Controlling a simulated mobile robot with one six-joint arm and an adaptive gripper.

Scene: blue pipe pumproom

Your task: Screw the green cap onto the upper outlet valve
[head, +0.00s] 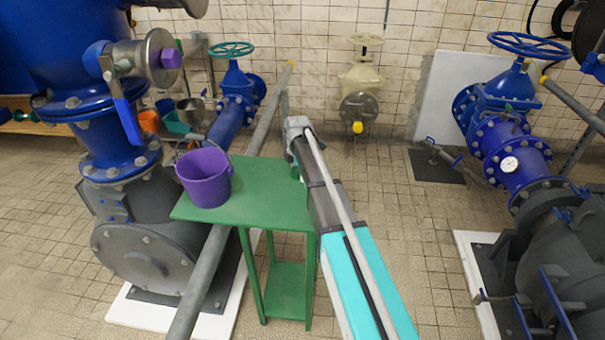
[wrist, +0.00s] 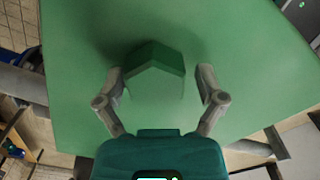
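A green faceted cap (wrist: 155,84) sits on the green table top, seen in the wrist view. My gripper (wrist: 160,74) is open, with one finger on each side of the cap and a gap visible on both sides. In the head view my arm hides most of the gripper and the cap cannot be made out.
The green table (head: 262,190) carries a purple bucket (head: 204,178) at its left. A grey pipe (head: 205,280) runs diagonally beside the table. A cream valve with a yellow cap (head: 357,127) stands at the back.

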